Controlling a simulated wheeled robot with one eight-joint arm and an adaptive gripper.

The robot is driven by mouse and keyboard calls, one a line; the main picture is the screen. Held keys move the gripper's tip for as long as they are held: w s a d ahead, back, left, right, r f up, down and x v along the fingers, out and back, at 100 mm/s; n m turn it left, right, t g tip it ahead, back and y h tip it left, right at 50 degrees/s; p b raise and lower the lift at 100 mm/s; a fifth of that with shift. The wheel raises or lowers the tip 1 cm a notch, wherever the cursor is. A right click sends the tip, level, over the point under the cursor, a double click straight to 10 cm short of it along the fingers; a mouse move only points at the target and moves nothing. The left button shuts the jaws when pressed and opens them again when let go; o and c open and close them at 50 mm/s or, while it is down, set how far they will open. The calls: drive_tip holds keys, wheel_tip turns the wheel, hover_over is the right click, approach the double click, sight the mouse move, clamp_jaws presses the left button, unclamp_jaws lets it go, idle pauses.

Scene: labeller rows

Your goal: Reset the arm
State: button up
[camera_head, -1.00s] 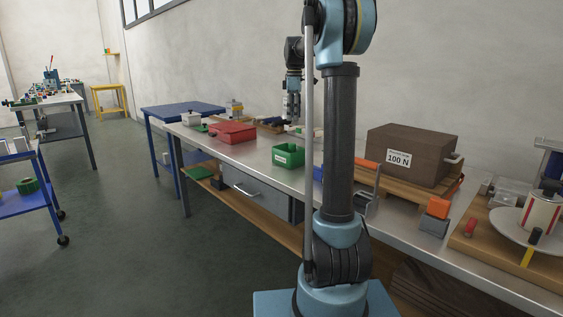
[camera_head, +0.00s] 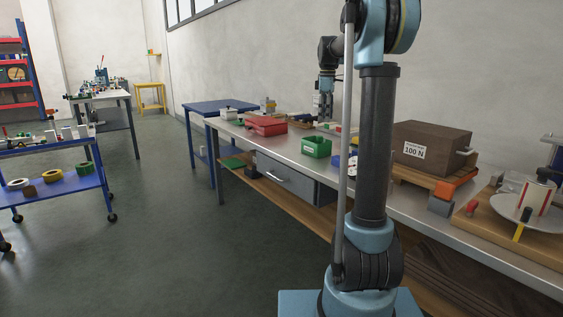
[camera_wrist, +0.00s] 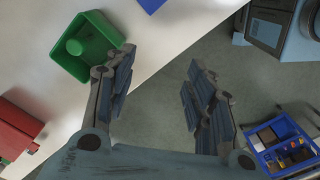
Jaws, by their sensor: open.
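My arm rises in front of the long workbench (camera_head: 290,148) in the head view. My gripper (camera_head: 323,108) hangs pointing down at the far side of my arm, above the bench. In the wrist view my gripper (camera_wrist: 158,95) has its two fingers spread apart with nothing between them. Grey floor and the bench edge show beyond the fingers. A green bin (camera_wrist: 72,62) lies below, to the left of the fingers.
A red box (camera_head: 266,126) and the green bin (camera_head: 316,147) stand on the bench. A brown 100 N box (camera_head: 432,142) sits to the right of my arm. A blue cart (camera_head: 60,188) stands at left. The floor between is clear.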

drive_tip(key=s+d+f+m+t, duration=0.1)
drive_tip(key=s+f+m, duration=0.3)
drive_tip(key=s, duration=0.8)
drive_tip(key=s+f+m, duration=0.3)
drive_tip(key=s+f, duration=0.1)
drive_tip(key=s, duration=0.8)
drive_tip(key=s+f+m+t, duration=0.1)
drive_tip(key=s+f+m, duration=0.6)
drive_tip(key=s+f, duration=1.2)
drive_tip(key=shift+f, duration=0.15)
drive_tip(key=shift+w, duration=0.15)
drive_tip(key=shift+w+a+f, duration=0.1)
drive_tip(key=shift+w+f, duration=0.1)
drive_tip(key=shift+w, duration=0.15)
